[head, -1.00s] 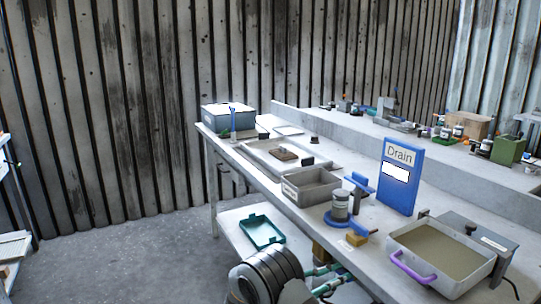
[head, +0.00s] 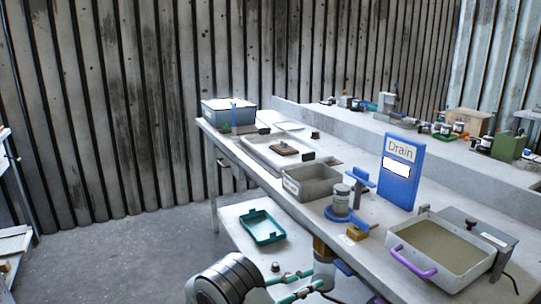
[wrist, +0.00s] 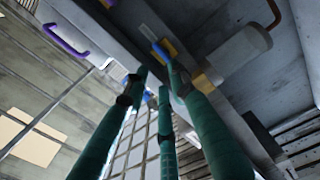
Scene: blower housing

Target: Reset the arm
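My gripper (head: 314,280) is low at the bottom of the head view, in front of the workbench's near edge, with its teal fingers pointing right. In the wrist view the green fingers of my gripper (wrist: 158,76) reach up the picture with their tips apart. I see nothing held between them. My grey arm link shows at the bottom of the head view; the rest of the arm is out of frame.
The workbench (head: 335,218) holds a blue Drain sign (head: 400,190), a grey bin (head: 310,184), a blue-based canister (head: 341,202) and a sand-coloured tray (head: 440,250) with a purple handle. A teal tray (head: 262,228) lies on the lower shelf. The floor (head: 120,260) at left is clear.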

